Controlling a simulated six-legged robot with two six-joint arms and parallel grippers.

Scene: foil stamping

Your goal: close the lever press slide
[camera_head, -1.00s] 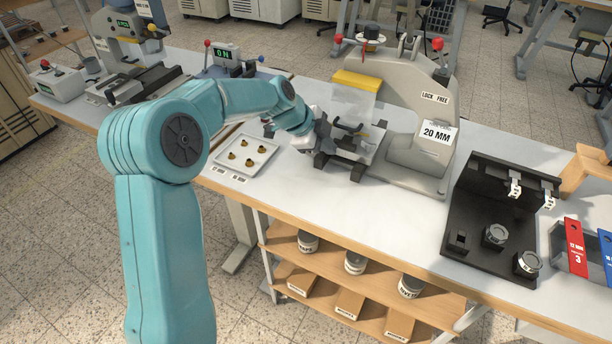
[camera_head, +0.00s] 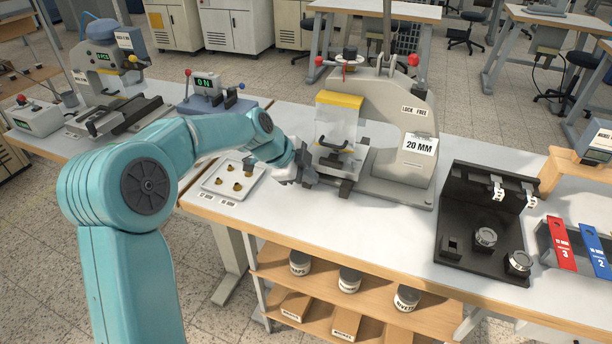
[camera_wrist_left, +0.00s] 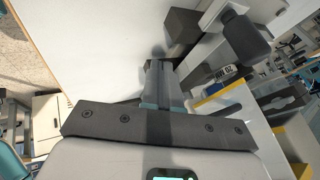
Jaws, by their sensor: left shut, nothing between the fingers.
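The grey lever press (camera_head: 383,112) stands on the table, with a yellow-topped clear guard (camera_head: 338,122) in front. Its slide (camera_head: 357,159) lies low under the guard and carries a black handle (camera_head: 341,147). How far in the slide sits is hard to tell. My left gripper (camera_head: 308,172) is just left of the slide's front, low over the table. In the left wrist view its fingers (camera_wrist_left: 158,68) are shut and empty, and a dark handle-like part (camera_wrist_left: 244,37) shows at the upper right, apart from the fingertips. My right gripper is not in view.
A white tray (camera_head: 210,187) with small brass parts lies left of my gripper. A black fixture (camera_head: 462,252) stands to the right, beside red (camera_head: 561,244) and blue (camera_head: 595,250) tags. Bare tabletop (camera_head: 300,215) lies in front of the press.

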